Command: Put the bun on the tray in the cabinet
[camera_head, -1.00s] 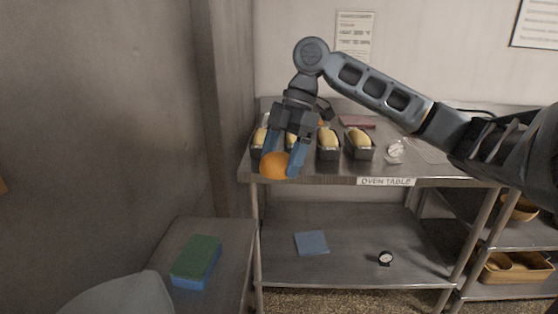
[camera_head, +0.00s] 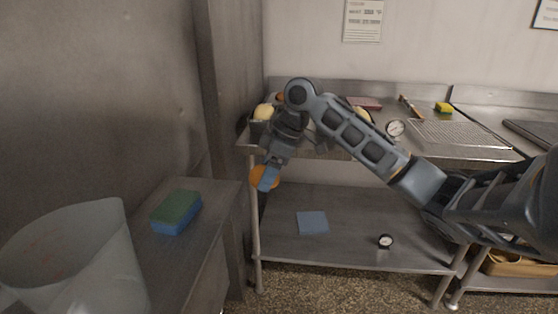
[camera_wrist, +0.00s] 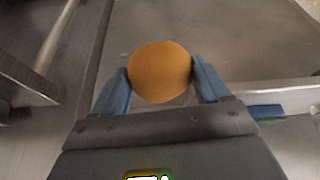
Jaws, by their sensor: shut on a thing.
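The bun is a round orange-brown thing (camera_head: 257,174), held by my gripper (camera_head: 266,178) in front of the oven table's left end. In the wrist view the bun (camera_wrist: 160,72) sits between the two blue fingers of my gripper (camera_wrist: 162,84), which are shut on it from both sides. In the head view my fingers hide most of the bun. I cannot make out the cabinet or its tray in these frames.
The steel oven table (camera_head: 340,258) carries loaf tins on top, partly behind my arm, and a blue cloth (camera_head: 312,222) and small dial (camera_head: 385,241) below. A sponge (camera_head: 176,212) and translucent container (camera_head: 75,255) are on the left counter.

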